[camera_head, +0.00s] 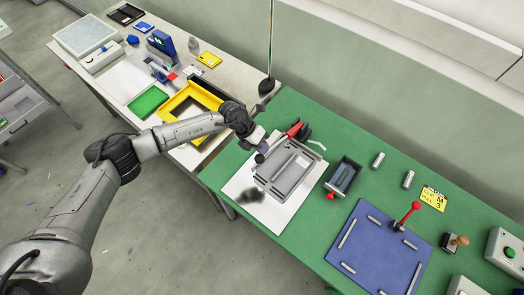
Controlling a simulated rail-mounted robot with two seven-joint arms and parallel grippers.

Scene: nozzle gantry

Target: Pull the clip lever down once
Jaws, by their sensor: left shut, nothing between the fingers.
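My left gripper (263,147) reaches in from the left over the near left part of the green table (330,127). It is shut and empty. A lever with a red handle (293,129) lies just to the right of the fingers, at the back edge of a grey tray-like fixture (288,172). I cannot tell whether the fingers touch it. Another lever with a red ball knob (415,206) stands tilted at the blue plate (377,250). Which of these is the clip lever is not clear. My right gripper is out of view.
A white sheet (236,190) lies under the fixture. A dark box (344,176) with a red knob, metal cylinders (377,160) and a yellow sign (434,198) stand to the right. A yellow frame (190,97) and green tray (148,102) lie on the pale table.

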